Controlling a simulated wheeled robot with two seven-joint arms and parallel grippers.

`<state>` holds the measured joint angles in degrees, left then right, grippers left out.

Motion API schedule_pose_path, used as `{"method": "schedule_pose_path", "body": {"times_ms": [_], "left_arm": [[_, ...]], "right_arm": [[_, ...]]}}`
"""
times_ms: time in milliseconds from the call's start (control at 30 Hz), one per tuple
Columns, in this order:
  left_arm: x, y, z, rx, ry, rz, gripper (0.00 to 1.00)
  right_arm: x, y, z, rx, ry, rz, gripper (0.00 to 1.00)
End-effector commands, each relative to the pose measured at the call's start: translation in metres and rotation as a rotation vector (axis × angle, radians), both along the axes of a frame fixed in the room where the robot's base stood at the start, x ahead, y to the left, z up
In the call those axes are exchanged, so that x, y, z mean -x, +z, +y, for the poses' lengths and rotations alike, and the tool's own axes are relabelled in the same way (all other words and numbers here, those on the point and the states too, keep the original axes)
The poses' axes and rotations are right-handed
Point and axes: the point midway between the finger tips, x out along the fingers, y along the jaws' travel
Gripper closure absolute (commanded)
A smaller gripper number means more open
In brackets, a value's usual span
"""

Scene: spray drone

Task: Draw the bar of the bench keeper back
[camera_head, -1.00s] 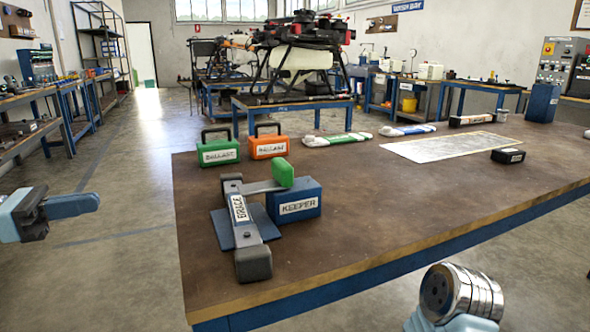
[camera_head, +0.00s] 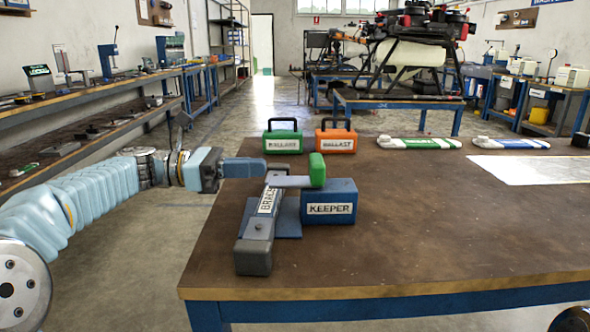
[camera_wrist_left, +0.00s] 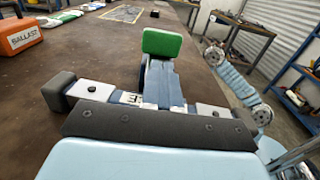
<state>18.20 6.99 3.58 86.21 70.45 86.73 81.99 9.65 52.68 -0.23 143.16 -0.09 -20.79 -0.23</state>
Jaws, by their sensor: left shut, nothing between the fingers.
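The keeper (camera_head: 328,208) is a blue labelled block on the bench. A grey bar (camera_head: 290,182) runs along its top, with an upright green knob (camera_head: 317,170) at its right end; the knob also shows in the left wrist view (camera_wrist_left: 166,44). The bar's left end meets the brace (camera_head: 264,215), a long grey piece with dark end blocks on a blue plate. My left gripper (camera_head: 260,168) is shut and empty, at the brace's far end, left of the knob. In the left wrist view its fingers (camera_wrist_left: 160,72) point towards the knob. Whether they touch the brace or bar is unclear.
A green-and-white item (camera_head: 418,143) and a pale sheet (camera_head: 535,169) lie to the right. The bench's front right area is clear.

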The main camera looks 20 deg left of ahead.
Motion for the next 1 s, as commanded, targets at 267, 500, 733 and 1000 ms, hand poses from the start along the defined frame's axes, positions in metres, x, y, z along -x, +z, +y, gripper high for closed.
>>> {"method": "schedule_pose_path", "body": {"times_ms": [267,500,733,1000], "left_arm": [[-0.014,-0.001,-0.053,0.000,-0.002,0.000,1.00],[-0.020,0.000,-0.072,0.000,0.000,0.000,1.00],[-0.021,0.000,-0.074,0.000,0.001,0.001,1.00],[-0.025,0.004,-0.088,0.002,-0.002,0.003,1.00]], "right_arm": [[0.000,-0.005,-0.001,0.002,-0.003,-0.001,0.57],[-0.001,-0.006,-0.001,0.001,-0.003,-0.001,0.57],[-0.001,-0.006,-0.001,0.001,-0.003,-0.001,0.57],[0.000,0.004,0.000,0.000,0.000,0.000,0.57]]}}
